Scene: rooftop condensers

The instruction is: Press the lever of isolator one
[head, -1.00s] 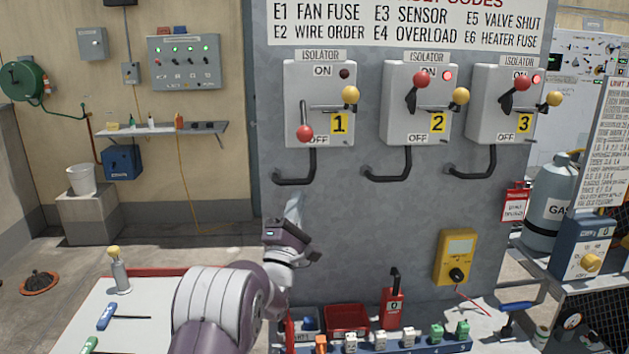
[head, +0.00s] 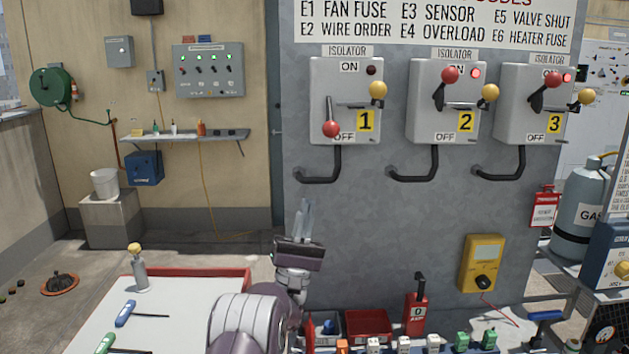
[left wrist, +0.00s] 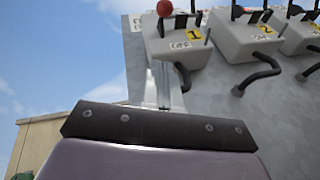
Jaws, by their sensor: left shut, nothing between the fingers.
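Isolator one (head: 345,85) is a grey box on the grey panel, with a yellow "1" label. Its red-ball lever (head: 331,128) hangs down by OFF, and its lamp (head: 371,70) is dark. A second, yellow-ball lever (head: 377,90) sticks out at its right. My left gripper (head: 304,207) is below and left of the box, fingers together and pointing up, empty and apart from the lever. In the left wrist view the fingers (left wrist: 163,80) point up toward the box (left wrist: 178,45), with the red ball (left wrist: 164,8) above. My right gripper is out of view.
Isolator two (head: 443,110) and isolator three (head: 535,115) stand to the right, red balls up by ON, lamps lit. Black bent pipes (head: 320,178) run under the boxes. A red-rimmed white table (head: 190,310) and a yellow meter (head: 482,263) are lower down.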

